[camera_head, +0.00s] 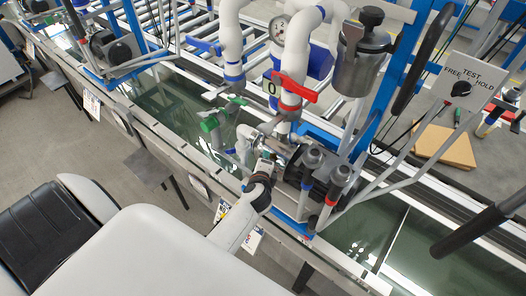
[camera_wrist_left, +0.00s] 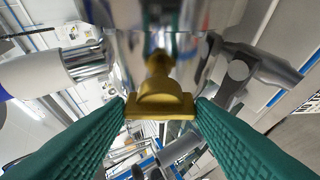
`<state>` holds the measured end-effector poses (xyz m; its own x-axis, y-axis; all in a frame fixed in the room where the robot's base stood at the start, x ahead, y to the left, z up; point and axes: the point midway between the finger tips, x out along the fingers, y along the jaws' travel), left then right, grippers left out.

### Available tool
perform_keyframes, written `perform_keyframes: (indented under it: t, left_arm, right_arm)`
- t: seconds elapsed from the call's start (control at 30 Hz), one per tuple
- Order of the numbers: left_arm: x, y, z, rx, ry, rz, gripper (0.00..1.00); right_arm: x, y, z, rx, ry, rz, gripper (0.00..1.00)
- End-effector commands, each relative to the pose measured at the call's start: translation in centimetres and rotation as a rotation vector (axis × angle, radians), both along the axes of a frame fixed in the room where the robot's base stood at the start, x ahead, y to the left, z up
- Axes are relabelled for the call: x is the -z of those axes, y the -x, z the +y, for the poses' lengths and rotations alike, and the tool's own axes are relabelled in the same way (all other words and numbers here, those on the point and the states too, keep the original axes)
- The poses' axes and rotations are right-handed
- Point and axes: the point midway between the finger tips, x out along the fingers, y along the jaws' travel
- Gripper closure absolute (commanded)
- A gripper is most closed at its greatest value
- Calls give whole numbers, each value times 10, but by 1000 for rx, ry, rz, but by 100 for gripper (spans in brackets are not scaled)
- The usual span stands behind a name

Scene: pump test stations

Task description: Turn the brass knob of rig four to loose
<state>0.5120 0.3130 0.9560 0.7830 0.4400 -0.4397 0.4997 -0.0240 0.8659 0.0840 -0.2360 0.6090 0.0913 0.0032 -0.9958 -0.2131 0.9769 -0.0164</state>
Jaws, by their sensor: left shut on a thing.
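The brass knob (camera_wrist_left: 160,104) shows in the middle of the left wrist view, a yellow block with a flat outer edge on a short stem below a shiny metal body. My left gripper (camera_wrist_left: 161,107) has its green ribbed pads on both sides of the knob and is shut on it. In the head view my left gripper (camera_head: 268,160) reaches into the pump rig near the dark pump (camera_head: 312,170). The knob cannot be made out there. Which rig number this is and any loose marking cannot be read. My right gripper is not in view.
White pipes (camera_head: 230,45) with a red valve handle (camera_head: 294,88) and a pressure gauge (camera_head: 279,29) rise close behind the gripper. A green valve handle (camera_head: 210,124) is to its left. The water trough (camera_head: 165,105) runs beneath.

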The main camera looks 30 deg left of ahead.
Motion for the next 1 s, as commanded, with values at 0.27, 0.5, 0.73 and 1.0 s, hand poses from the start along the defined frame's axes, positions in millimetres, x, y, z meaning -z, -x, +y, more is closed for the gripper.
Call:
perform_keyframes:
  t: [0.27,0.5,0.73,1.0]
  left_arm:
    - [1,0,0,-1,1,0,29]
    - [-1,2,-1,0,0,1,29]
    - [-14,28,-15,0,2,0,29]
    - [-37,72,-40,0,3,1,29]
  right_arm:
    - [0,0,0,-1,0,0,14]
    - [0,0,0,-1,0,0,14]
    - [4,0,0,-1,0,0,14]
    - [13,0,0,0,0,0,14]
